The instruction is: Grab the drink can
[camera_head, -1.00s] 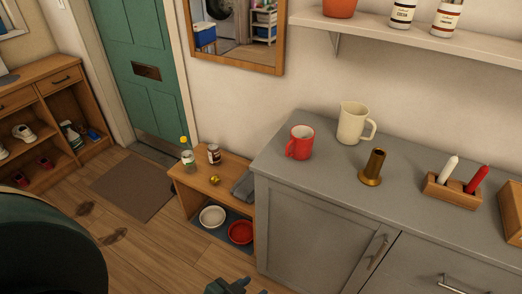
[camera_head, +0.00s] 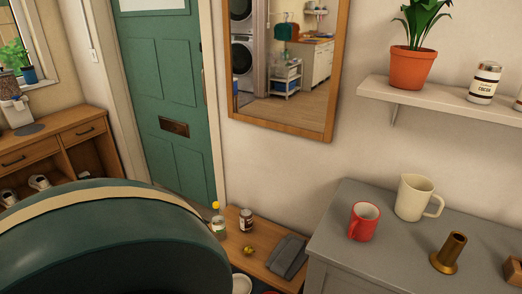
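I see no thing that is clearly a drink can. A small dark cylinder with a pale label (camera_head: 246,220) stands on the low wooden bench (camera_head: 233,246); it is too small to tell whether it is a can or a jar. A clear bottle with a yellow cap (camera_head: 218,222) stands left of it. A small yellowish round thing (camera_head: 249,251) lies in front. A large dark green rounded arm part of mine covers the lower left and hides some floor. Neither of my grippers shows.
A folded grey cloth (camera_head: 288,257) lies at the bench's right end. The grey cabinet (camera_head: 342,232) beside it carries a red mug (camera_head: 363,222), a cream jug (camera_head: 414,198) and a brass holder (camera_head: 449,253). A green door (camera_head: 168,85) and a wooden shoe cabinet (camera_head: 55,148) are at left.

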